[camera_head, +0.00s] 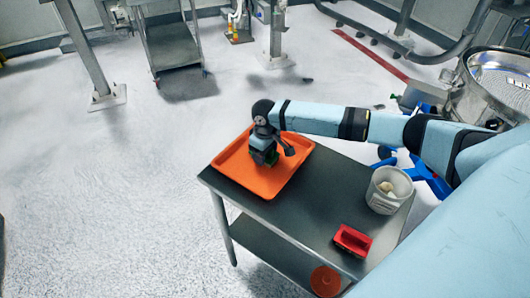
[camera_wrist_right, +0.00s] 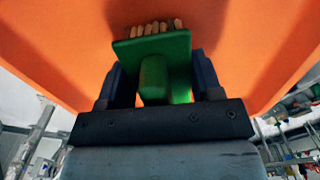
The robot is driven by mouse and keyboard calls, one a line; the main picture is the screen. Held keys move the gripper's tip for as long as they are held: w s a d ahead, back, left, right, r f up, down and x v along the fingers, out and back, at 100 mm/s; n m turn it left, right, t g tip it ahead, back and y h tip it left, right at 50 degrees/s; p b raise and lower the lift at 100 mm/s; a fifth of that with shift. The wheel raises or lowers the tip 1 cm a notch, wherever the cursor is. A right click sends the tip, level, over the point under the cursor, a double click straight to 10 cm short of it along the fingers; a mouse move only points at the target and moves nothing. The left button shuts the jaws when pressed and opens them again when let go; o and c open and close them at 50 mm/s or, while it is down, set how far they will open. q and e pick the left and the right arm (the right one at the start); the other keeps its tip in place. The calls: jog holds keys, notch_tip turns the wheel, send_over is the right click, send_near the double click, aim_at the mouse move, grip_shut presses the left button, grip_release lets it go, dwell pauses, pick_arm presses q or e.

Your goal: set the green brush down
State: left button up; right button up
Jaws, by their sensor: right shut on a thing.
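The green brush (camera_wrist_right: 155,68) fills the middle of the right wrist view, its tan bristles (camera_wrist_right: 155,27) facing the orange tray. My right gripper (camera_wrist_right: 155,80) is shut on the brush's green handle, one finger on each side. In the head view my right gripper (camera_head: 266,155) is over the orange tray (camera_head: 238,165), and only a little of the green brush (camera_head: 272,158) shows beneath it. I cannot tell whether the bristles touch the tray. My left gripper is not in view.
The tray lies at the far left end of a dark cart top (camera_head: 318,190). A red brush-like item (camera_head: 352,240) and a grey bucket (camera_head: 388,190) stand on its right part. A large metal sifter (camera_head: 490,85) is at the right. The cart's middle is clear.

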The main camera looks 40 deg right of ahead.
jog(key=shift+f, duration=0.1)
jog(key=o, duration=0.9)
jog(key=shift+r, duration=0.4)
notch_tip(320, 180, up, 12)
jog(key=shift+f, duration=0.25)
